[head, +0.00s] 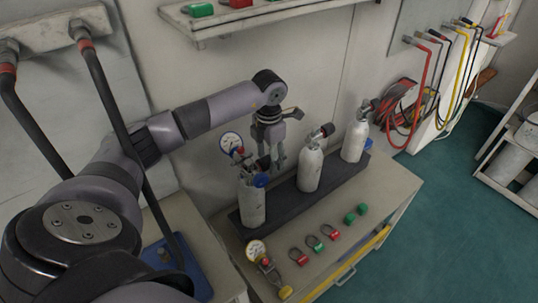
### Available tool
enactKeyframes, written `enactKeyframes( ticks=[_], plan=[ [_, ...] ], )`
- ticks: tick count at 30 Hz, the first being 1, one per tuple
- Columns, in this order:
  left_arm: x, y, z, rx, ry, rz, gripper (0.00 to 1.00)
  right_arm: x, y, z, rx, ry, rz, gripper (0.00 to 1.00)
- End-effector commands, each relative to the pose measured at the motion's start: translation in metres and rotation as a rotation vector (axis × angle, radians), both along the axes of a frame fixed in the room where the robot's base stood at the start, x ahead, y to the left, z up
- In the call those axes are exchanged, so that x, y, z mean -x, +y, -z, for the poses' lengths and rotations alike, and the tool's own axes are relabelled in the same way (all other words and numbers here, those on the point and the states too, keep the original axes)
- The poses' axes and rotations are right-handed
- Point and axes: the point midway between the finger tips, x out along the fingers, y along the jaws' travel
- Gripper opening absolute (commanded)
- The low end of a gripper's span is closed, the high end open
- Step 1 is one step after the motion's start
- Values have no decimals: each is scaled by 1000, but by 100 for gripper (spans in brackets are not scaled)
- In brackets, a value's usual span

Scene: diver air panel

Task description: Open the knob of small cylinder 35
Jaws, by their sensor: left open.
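Three small white cylinders stand upright in a dark rack on the bench: a left one (253,206), a middle one (310,171) and a right one (354,142). No number can be read on them, so I cannot tell which is 35. The left cylinder has a gauge (231,142) and a blue part (260,180) at its top. The middle one has a dark red-tinged knob (327,130) on its valve. My left gripper (277,163) is open and points down, close to the left cylinder's top and left of the middle one. I cannot tell whether it touches anything. My right gripper is out of view.
The dark rack (282,197) sits on the bench (394,188). A second gauge (256,250), red fittings (313,242) and green fittings (350,217) lie in front of it. A shelf (240,20) hangs above. Hoses (420,90) hang at the right; teal floor (440,225) is clear.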

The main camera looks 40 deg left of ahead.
Motion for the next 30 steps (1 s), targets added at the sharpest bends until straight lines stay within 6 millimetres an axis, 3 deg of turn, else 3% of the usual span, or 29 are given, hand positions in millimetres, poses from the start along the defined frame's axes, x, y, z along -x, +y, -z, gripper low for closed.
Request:
enactKeyframes(
  ticks=[5,27,30],
  plan=[
    [0,0,0,0,0,0,54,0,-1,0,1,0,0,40],
    [0,0,0,0,0,0,5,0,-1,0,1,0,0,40],
    [0,0,0,-1,-1,1,5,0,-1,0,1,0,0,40]
  ],
)
